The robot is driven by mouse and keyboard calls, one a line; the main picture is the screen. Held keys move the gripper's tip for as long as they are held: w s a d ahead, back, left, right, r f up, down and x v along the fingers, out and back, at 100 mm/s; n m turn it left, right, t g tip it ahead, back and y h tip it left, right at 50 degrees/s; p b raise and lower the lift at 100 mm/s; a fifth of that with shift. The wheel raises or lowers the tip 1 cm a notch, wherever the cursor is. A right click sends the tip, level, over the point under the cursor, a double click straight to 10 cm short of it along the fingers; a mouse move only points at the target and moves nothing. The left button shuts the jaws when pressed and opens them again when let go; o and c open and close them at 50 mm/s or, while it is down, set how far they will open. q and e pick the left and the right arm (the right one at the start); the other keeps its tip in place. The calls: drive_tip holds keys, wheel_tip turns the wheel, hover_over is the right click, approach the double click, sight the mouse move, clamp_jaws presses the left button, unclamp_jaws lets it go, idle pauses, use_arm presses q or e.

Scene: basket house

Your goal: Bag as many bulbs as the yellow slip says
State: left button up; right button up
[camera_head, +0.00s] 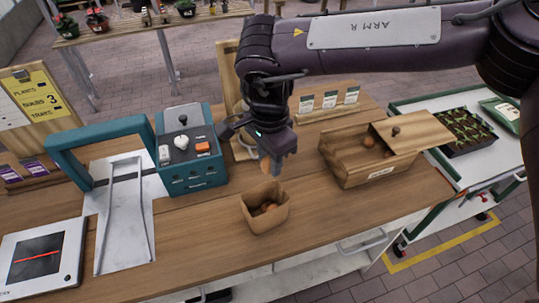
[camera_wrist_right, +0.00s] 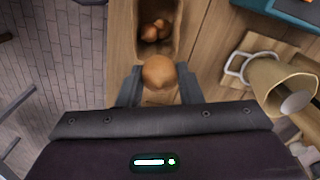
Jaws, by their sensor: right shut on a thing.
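The yellow slip (camera_head: 38,97) on the board at the left reads "BULBS 3", with "PLANTS" and "TRAYS" lines. The open brown paper bag (camera_head: 267,220) stands upright on the bench with brown bulbs (camera_head: 265,208) inside; the bulbs overlap, so I cannot count them surely. My right gripper (camera_head: 268,168) is shut on a brown bulb (camera_wrist_right: 158,72), held above the bag's back edge. In the wrist view the bag (camera_wrist_right: 140,50) lies just beyond the held bulb. A wooden bulb box (camera_head: 375,180) at the right holds at least one bulb (camera_head: 369,142). My left gripper is not in view.
A sliding lid (camera_head: 412,132) partly covers the box. A teal caddy (camera_head: 190,150), teal frame with a metal chute (camera_head: 125,215) and a scale (camera_head: 40,257) stand at left. The front of the bench is clear.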

wheel_tip(320, 180, down, 5)
drive_tip(key=b, duration=0.3)
drive_tip(key=shift+f+b, duration=0.1)
drive_tip(key=shift+b, duration=0.3)
drive_tip(key=o, duration=1)
drive_tip(key=shift+o, duration=0.2)
drive_tip(key=shift+r, duration=0.5)
wheel_tip(320, 180, up, 7)
drive_tip(key=shift+f+b, duration=0.1)
drive_tip(key=shift+b, duration=0.75)
